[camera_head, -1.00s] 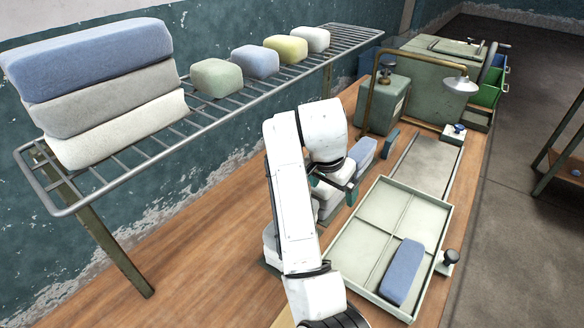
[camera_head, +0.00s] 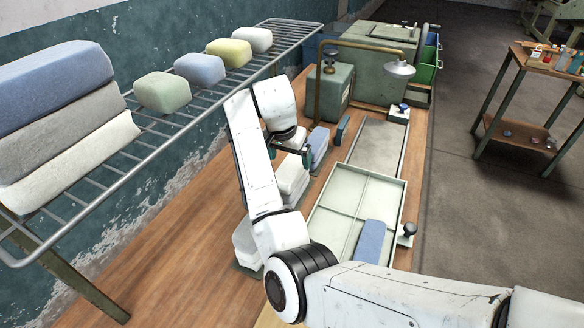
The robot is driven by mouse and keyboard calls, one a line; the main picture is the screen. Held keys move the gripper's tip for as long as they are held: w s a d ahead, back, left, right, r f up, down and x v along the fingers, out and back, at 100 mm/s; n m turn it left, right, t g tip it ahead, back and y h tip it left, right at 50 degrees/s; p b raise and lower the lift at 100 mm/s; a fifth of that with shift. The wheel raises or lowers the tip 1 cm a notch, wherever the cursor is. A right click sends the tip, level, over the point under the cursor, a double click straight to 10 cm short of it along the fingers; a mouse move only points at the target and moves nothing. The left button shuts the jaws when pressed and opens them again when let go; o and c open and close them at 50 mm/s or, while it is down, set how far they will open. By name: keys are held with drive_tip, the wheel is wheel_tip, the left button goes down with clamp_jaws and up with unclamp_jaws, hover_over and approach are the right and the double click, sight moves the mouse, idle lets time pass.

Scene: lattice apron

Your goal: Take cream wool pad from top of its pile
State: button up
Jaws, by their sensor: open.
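An off-white pile (camera_head: 291,177), whose top looks like the cream wool pad, stands on the wooden bench left of the tray. My gripper (camera_head: 294,151) is just above its far end, with dark green fingers; the jaws are open. I cannot tell whether a finger touches the pad. A blue-topped pile (camera_head: 319,141) stands just behind to the right. A grey-white pile (camera_head: 243,242) is nearer, partly hidden by my arm. The pale divided tray (camera_head: 326,232) holds a blue pad (camera_head: 371,239) in its near right compartment, partly covered by my arm.
A wire rack (camera_head: 150,143) on the left carries a large blue, grey and white stack (camera_head: 60,110) and several small coloured blocks. A green box (camera_head: 333,90) and a lamp (camera_head: 399,69) stand behind. A side table (camera_head: 545,64) stands right, across open floor.

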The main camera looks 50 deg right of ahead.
sight(292, 166)
drive_tip(key=shift+p+x, duration=0.4)
drive_tip(key=shift+x, duration=2.2)
drive_tip(key=shift+d, duration=0.1)
drive_tip(key=shift+c, duration=0.2)
drive_tip(key=shift+r, duration=0.1)
drive_tip(key=c, duration=1)
